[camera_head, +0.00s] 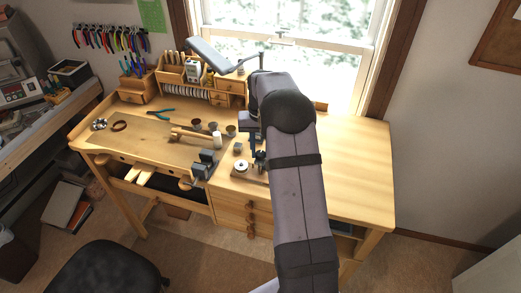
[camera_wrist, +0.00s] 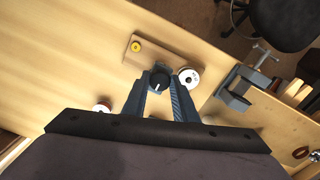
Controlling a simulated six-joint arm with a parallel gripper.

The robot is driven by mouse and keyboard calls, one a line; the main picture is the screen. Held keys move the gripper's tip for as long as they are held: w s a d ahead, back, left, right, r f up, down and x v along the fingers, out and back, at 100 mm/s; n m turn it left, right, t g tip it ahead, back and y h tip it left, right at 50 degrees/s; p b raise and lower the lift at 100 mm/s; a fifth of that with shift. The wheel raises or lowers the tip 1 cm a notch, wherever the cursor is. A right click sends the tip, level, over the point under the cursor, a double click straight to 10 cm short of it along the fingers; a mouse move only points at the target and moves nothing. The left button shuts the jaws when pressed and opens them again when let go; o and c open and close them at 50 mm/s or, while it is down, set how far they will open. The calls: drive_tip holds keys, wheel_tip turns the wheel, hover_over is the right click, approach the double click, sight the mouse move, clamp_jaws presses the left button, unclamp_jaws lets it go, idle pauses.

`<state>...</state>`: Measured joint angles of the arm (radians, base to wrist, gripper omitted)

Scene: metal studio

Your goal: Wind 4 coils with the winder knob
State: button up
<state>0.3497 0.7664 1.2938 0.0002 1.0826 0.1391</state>
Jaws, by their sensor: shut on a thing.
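In the wrist view the winder's wooden base (camera_wrist: 165,42) lies on the bench with a small yellow piece (camera_wrist: 135,46) at one end. In the head view the spool (camera_head: 241,167) shows left of my gripper (camera_head: 259,161), and my arm hides part of the winder. Any wound coils are too small to count.
A grey vise (camera_head: 205,165) is clamped at the bench front, left of the winder; it also shows in the wrist view (camera_wrist: 237,88). Small cups (camera_head: 213,126), a mallet (camera_head: 190,135) and pliers (camera_head: 161,112) lie further left. The bench's right side (camera_head: 355,170) is clear.

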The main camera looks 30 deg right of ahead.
sight(260, 153)
drive_tip(key=m, duration=0.6)
drive_tip(key=shift+w, duration=0.1)
drive_tip(key=m, duration=1.2)
drive_tip(key=shift+r, duration=0.1)
drive_tip(key=m, duration=0.5)
drive_tip(key=shift+d+m, duration=0.1)
drive_tip(key=shift+m, duration=0.2)
drive_tip(key=o, duration=1)
drive_tip(key=shift+o, duration=0.2)
drive_tip(key=shift+r+b, duration=1.6)
drive_tip(key=shift+r, duration=2.05)
